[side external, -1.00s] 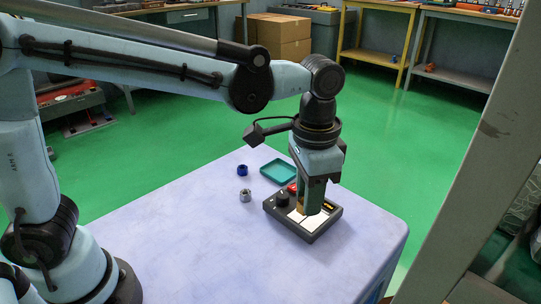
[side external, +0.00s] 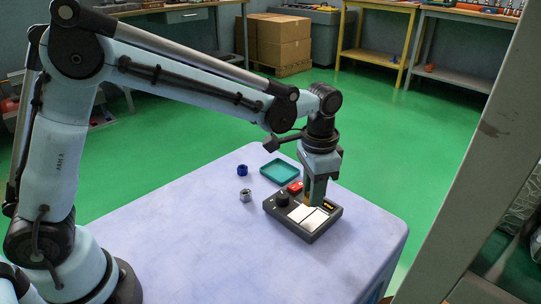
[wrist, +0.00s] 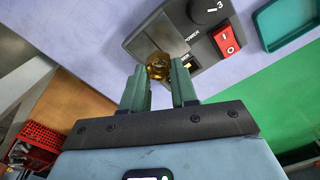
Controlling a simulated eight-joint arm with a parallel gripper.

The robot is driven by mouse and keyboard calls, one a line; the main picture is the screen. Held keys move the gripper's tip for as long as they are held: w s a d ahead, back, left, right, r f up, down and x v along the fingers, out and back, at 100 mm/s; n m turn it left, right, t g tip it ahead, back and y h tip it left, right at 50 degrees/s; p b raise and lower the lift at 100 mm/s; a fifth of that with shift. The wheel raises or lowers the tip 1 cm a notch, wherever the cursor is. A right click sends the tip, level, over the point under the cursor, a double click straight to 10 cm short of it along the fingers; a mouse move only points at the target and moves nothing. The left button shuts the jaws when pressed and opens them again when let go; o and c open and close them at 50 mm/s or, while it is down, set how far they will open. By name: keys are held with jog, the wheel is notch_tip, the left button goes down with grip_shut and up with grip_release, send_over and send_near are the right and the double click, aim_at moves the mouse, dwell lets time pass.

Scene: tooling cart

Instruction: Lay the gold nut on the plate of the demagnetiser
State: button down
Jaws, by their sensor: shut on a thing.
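The demagnetiser (side external: 284,221) is a dark box on the table, with a pale plate (side external: 301,214), a black knob (side external: 282,199) and a red switch (side external: 296,187). Its knob and switch also show in the wrist view (wrist: 226,39). My gripper (side external: 312,202) points down over the back right part of the box. In the wrist view my gripper (wrist: 159,75) is shut on the gold nut (wrist: 158,66), held between the fingertips. The side view shows the nut only as a small brownish patch at the fingers. I cannot tell whether it touches the plate.
A teal tray (side external: 279,172) lies behind the demagnetiser. A blue nut (side external: 242,170) and a grey metal nut (side external: 245,195) stand on the table to the left. The table's (side external: 190,235) front and left are clear. A grey post (side external: 470,130) stands at the right.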

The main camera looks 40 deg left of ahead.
jog(key=shift+f, duration=1.85)
jog(key=shift+f, duration=0.1)
jog(key=c, duration=0.9)
grip_release()
notch_tip(320, 180, up, 12)
jog(key=shift+f, duration=0.2)
jog(key=s+a+n+t, duration=0.2)
jog(key=s+a, duration=0.2)
jog(key=s+a+f+n+t, duration=0.1)
jog(key=s+a+n+t, duration=0.1)
jog(key=s+a, duration=0.3)
jog(key=s+a+f+n+t, duration=0.1)
jog(key=s+a+n+t, duration=0.1)
jog(key=s+a+t, duration=0.1)
jog(key=shift+s+a, duration=0.75)
